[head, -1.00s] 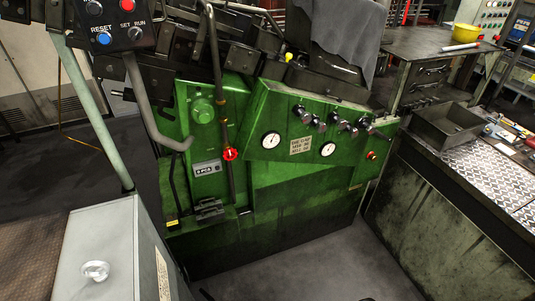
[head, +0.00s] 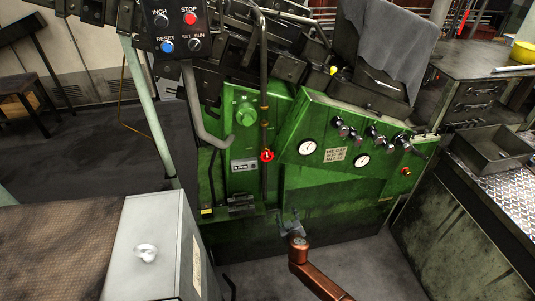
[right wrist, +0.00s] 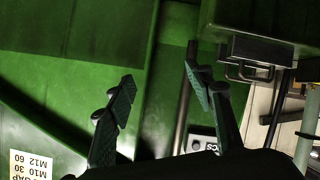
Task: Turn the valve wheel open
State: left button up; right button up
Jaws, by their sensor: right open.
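The valve wheel (head: 267,156) is a small red disc with a white mark, on the dark vertical pipe at the front of the green machine. In the head view my right gripper (head: 292,222) is below it and slightly right, clearly apart from it, before the lower green panel. In the right wrist view my right gripper (right wrist: 158,68) has its two dark fingers spread with nothing between them. I cannot make out the valve wheel in the right wrist view. My left gripper is not in view.
The green machine (head: 330,190) carries gauges, knobs and a counter (head: 244,165), which also shows in the right wrist view (right wrist: 199,145). A black bracket (head: 241,205) juts out low. A grey cabinet (head: 150,225) stands at left. Open floor lies in front of the machine.

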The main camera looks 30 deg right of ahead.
jog(key=w+a+r+t+p, duration=0.1)
jog(key=w+r+t, duration=0.15)
jog(key=r, duration=0.55)
jog(key=w+a+r+t, duration=0.1)
jog(key=w+a+r, duration=0.15)
jog(key=r, duration=0.55)
jog(key=t+p, duration=0.1)
jog(key=t, duration=0.1)
send_near(267, 158)
jog(key=a+x, duration=0.1)
jog(key=x, duration=0.2)
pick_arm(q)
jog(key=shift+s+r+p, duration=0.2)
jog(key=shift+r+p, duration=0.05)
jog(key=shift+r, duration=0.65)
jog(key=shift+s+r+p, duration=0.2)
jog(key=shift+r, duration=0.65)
pick_arm(e)
jog(key=shift+m+h, duration=0.3)
jog(key=shift+m, duration=0.1)
jog(key=shift+d+x, duration=0.15)
jog(key=shift+x, duration=1.15)
jog(key=shift+d+x, duration=0.15)
jog(key=shift+x, duration=1.15)
jog(key=shift+d+x, duration=0.2)
jog(key=shift+x, duration=1.1)
jog(key=shift+s, duration=0.1)
jog(key=c, duration=0.9)
